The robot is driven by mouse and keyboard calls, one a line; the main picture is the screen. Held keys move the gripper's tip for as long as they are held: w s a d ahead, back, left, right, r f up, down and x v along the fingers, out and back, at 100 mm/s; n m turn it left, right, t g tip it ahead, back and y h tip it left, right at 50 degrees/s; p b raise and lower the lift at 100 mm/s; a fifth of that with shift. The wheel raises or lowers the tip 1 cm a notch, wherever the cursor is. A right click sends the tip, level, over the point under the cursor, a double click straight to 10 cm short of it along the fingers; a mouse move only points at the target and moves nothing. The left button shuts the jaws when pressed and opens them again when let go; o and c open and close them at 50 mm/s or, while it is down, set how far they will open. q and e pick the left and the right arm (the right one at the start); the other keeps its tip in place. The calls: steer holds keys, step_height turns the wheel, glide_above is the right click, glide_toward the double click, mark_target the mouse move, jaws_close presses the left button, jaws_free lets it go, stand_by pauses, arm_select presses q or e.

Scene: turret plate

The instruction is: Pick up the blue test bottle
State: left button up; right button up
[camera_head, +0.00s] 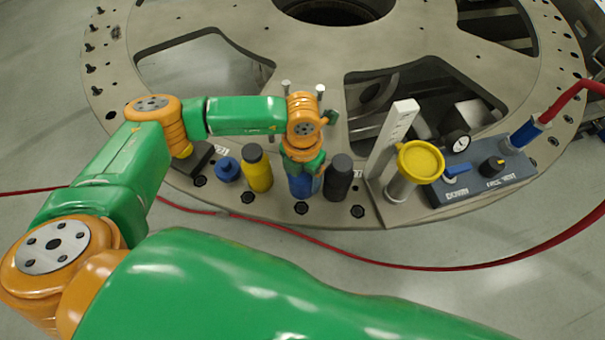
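The blue test bottle (302,188) stands upright on the turret plate's near rim, between the yellow bottle (257,171) and the black bottle (338,177). My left gripper (303,168) points down right over it, and the gripper hides its cap and upper part. The fingers are at the bottle's top. I cannot tell whether they are closed on it or still apart around it. The bottle's base appears to rest on the plate. My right gripper is out of view.
A short blue piece (227,169) stands at the left of the row. To the right are a white upright gauge (392,140), a yellow-topped cup (420,161) and a grey control box (483,178) with a red hose (565,103). The turret plate (220,30) has large openings.

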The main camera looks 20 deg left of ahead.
arm_select(q)
steer(key=shift+w, duration=0.1)
jaws_close()
